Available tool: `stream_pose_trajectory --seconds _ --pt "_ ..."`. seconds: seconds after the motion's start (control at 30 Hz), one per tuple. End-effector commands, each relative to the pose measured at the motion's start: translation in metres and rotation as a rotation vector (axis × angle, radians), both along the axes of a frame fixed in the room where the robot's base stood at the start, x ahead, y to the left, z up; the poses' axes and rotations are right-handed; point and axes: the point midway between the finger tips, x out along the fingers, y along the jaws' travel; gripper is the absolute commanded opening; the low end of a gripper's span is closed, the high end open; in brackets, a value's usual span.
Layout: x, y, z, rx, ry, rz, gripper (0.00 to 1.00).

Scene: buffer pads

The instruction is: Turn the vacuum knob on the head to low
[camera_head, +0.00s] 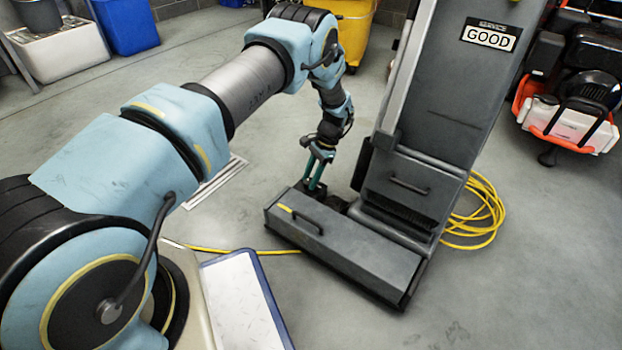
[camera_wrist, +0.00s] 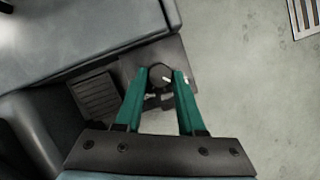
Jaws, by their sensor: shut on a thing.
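The vacuum head (camera_head: 345,240) is a long grey box low on the floor at the foot of the upright grey vacuum (camera_head: 440,110). In the wrist view, the head (camera_wrist: 80,35) fills the upper left. A small round black knob (camera_wrist: 160,74) with a pale mark sits on a dark plate at the head's edge. My gripper (camera_wrist: 162,78) has its two green fingers on either side of this knob, shut on it. In the head view, my gripper (camera_head: 315,185) reaches down behind the head's left end, and the knob is too small to make out.
A yellow cord (camera_head: 480,215) lies coiled on the floor right of the vacuum. A red and black machine (camera_head: 575,110) stands at the right. A blue-edged white tray (camera_head: 243,300) is at the lower middle. A floor drain (camera_head: 215,182) lies left of the head.

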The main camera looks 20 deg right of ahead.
Motion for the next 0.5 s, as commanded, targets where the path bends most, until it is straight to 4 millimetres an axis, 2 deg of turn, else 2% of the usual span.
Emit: stream_pose_trajectory --seconds 0.5 --pt "-0.0006 0.0004 -0.0006 0.001 0.003 0.056 0.00"
